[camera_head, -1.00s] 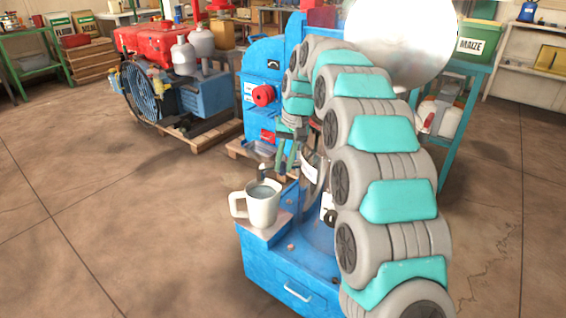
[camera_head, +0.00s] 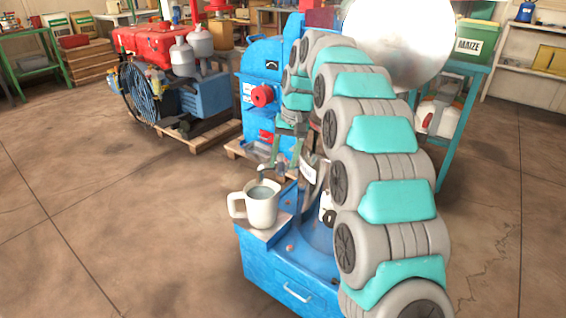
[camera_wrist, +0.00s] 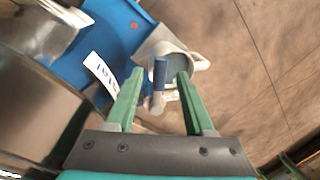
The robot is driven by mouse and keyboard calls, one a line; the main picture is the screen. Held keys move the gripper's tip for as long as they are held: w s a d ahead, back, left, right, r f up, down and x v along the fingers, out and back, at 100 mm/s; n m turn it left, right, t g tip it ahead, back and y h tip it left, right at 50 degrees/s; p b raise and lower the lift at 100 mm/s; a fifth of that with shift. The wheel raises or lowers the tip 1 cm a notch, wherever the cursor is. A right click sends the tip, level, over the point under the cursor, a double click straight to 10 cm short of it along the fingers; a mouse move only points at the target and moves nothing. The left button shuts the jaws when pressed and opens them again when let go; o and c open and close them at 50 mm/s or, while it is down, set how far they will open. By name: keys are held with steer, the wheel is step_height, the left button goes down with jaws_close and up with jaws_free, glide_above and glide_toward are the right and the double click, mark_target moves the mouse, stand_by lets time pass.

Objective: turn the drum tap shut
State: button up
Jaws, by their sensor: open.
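The tap's blue lever (camera_wrist: 160,72) stands between my gripper's two green fingers in the wrist view, with a gap on each side. The pale tap body (camera_wrist: 157,101) shows below it, partly hidden by the fingers. The tap's grey spout (camera_head: 263,170) hangs over the white mug (camera_head: 261,204) in the head view. The mug also shows behind the lever in the wrist view (camera_wrist: 196,63). My gripper (camera_wrist: 157,74) is open and empty, around the lever. The metal drum (camera_wrist: 35,120) fills the left of the wrist view. My arm hides much of it in the head view.
The mug stands on a small shelf of the blue drawer stand (camera_head: 285,272). A blue machine with a red knob (camera_head: 262,96) is behind my gripper. A red engine on a pallet (camera_head: 160,40) is farther left. The floor at left is clear.

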step_height(320, 180, up, 6)
steer(key=d, duration=0.1)
steer(key=shift+d+r, duration=0.15)
steer(key=shift+r, duration=0.1)
